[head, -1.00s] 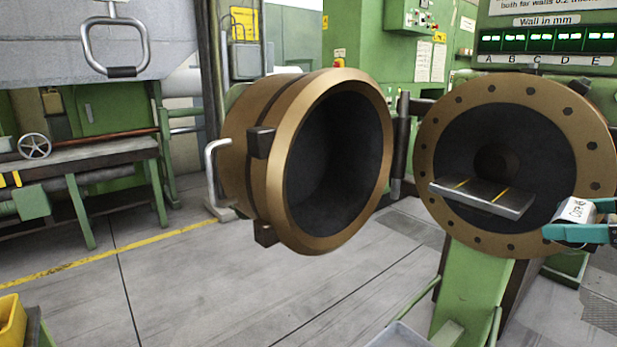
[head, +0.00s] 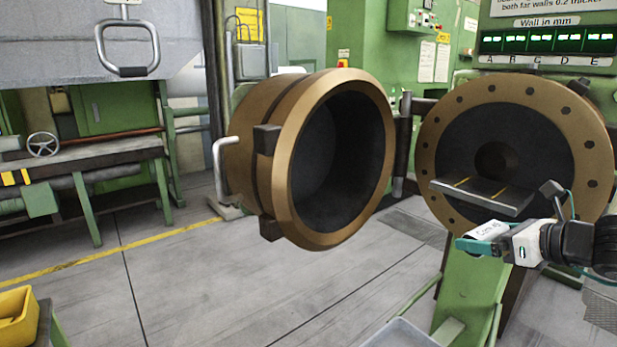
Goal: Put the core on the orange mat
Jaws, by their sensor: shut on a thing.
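My gripper (head: 478,246) has teal fingers and is at the right in the head view, in front of the round bronze-rimmed flange. It is shut on the core (head: 487,230), of which I see a white face with dark lettering that seems to start with "Core". The fingers and the angle hide the rest of the core. It is held in the air, in front of and below the small grey shelf. I see no orange mat in this view.
A big open bronze cylinder (head: 335,160) fills the middle. The grey shelf (head: 482,197) juts from the flange (head: 440,130). A yellow bin (head: 14,318) is at bottom left, and a pale tray (head: 400,335) at bottom centre. Grey floor between is clear.

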